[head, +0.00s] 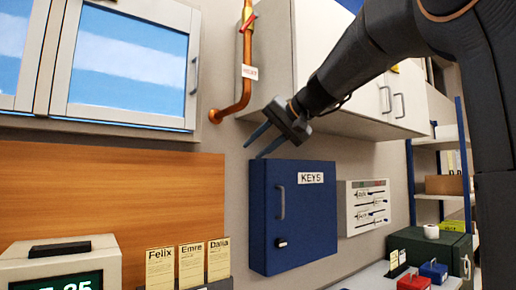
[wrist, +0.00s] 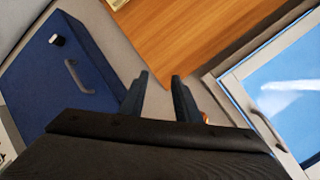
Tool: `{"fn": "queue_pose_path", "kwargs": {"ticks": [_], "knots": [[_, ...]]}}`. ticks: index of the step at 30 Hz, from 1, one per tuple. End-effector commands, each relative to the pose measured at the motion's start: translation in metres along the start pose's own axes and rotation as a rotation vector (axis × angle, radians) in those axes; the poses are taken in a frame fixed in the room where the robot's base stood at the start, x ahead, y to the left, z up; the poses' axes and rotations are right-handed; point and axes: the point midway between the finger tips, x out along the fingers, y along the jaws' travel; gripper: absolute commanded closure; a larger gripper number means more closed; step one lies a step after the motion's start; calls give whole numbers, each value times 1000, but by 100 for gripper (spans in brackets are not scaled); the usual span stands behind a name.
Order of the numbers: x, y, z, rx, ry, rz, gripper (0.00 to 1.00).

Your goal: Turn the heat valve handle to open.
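The heat valve has a small red handle (head: 249,21) on a copper pipe (head: 246,50), near the top edge of the head view. The handle sits tilted across the pipe. A white tag (head: 250,72) with red lettering, too small to read surely, hangs below it. My gripper (head: 252,152) is open and empty, well below the handle and just above the blue key cabinet (head: 292,225). Its fingers point down and left. In the wrist view my gripper (wrist: 160,76) shows two parted fingers with nothing between them. The handle is not visible there.
A white wall cupboard (head: 345,65) stands right of the pipe, and a window (head: 130,65) is to its left. A wooden board (head: 110,195) covers the lower left wall. The key cabinet juts out below my gripper. Wall around the pipe's lower bend is bare.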

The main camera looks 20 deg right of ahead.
Motion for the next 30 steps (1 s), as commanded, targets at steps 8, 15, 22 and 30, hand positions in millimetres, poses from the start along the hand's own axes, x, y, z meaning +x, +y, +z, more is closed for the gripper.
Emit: {"fn": "queue_pose_path", "kwargs": {"ticks": [8,15,22,30], "knots": [[0,0,0,0,0,0,70],[-11,-18,-10,-20,30,8,70],[-106,-143,-81,-132,300,35,70],[-214,-253,-127,-193,569,-23,70]]}}
